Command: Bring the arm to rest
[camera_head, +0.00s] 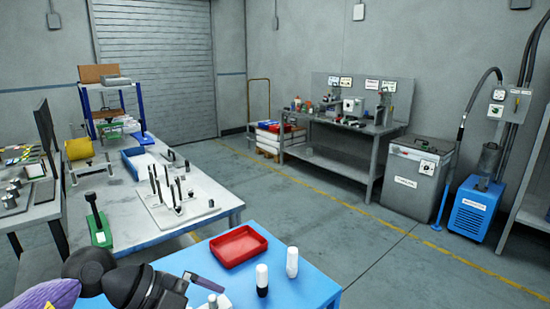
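My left arm comes in from the lower left, with a purple link and black wrist joints. My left gripper (205,283) is over the near left part of the blue table (310,284). One dark finger shows, pointing right; the other is not clearly visible, so I cannot tell whether it is open or shut. A small white and grey piece (212,301) shows just below the finger at the picture's bottom edge; I cannot tell whether they touch. My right gripper is not in view.
A red tray (239,246) lies on the blue table, with a black-and-white bottle (262,280) and a white bottle (292,262) upright to its right. Behind stands a white table with a pegged board (178,205) and a green-based tool (100,231).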

